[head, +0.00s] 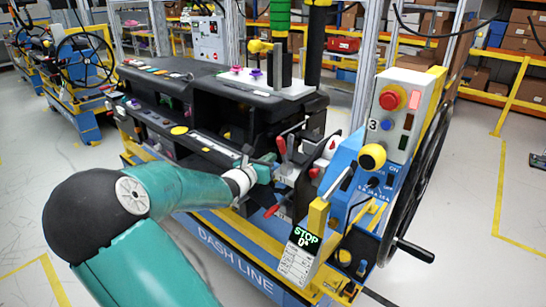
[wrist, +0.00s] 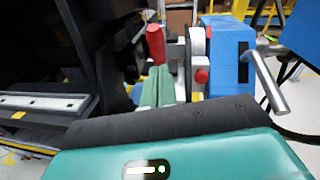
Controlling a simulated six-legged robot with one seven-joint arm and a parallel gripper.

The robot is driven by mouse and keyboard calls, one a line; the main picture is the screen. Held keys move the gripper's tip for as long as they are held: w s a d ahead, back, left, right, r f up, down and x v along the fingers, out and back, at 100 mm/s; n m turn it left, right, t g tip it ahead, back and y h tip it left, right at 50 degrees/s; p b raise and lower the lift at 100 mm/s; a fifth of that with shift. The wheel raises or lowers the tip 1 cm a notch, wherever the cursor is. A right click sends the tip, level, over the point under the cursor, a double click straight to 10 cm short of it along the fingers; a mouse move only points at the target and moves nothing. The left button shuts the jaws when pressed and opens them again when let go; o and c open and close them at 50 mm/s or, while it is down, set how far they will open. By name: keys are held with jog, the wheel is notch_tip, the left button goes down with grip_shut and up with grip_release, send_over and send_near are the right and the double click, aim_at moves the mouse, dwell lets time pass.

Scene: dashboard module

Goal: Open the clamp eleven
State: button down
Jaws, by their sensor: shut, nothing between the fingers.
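Red-handled clamps sit at the near right end of the dashboard module; no number eleven is legible, so I cannot tell which is clamp eleven. In the head view one red handle (head: 281,146) stands upright and another red handle (head: 272,211) points low and left. My gripper (head: 268,166) is beside the upright handle, partly hidden by my wrist. In the wrist view my gripper (wrist: 158,84) shows shut green fingers with nothing between them. An upright red handle (wrist: 155,43) stands just beyond the fingertips; I cannot tell whether they touch. A red knob (wrist: 201,76) is to the right.
The black dashboard (head: 190,85) lies along the left. A blue block (wrist: 228,55) and a metal bar (wrist: 268,82) stand close on the right in the wrist view. The control box (head: 400,110) and black handwheel (head: 415,185) are further right. Open floor lies right of the cart.

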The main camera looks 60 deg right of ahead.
jog(key=a+r, duration=0.4)
jog(key=a, duration=0.5)
jog(key=shift+a, duration=0.25)
jog(key=shift+r, duration=0.1)
jog(key=s+a+f+m+y, duration=0.3)
jog(key=a+f+m+y, duration=0.5)
jog(key=a+m, duration=0.3)
jog(key=s+a+r+m+t+y, duration=0.1)
jog(key=a+r+m+t+y, duration=0.1)
jog(key=a, duration=0.8)
jog(key=s+a+r+m+t+y, duration=0.2)
jog(key=a+m+y, duration=0.1)
jog(key=a, duration=0.7)
jog(key=s+a+r+m+t+y, duration=0.1)
jog(key=a+r+m+t+y, duration=0.1)
jog(key=a, duration=0.8)
jog(key=shift+s+a+r+m+y, duration=0.25)
jog(key=shift+m+y, duration=0.45)
jog(key=shift+y, duration=0.5)
jog(key=shift+d, duration=0.1)
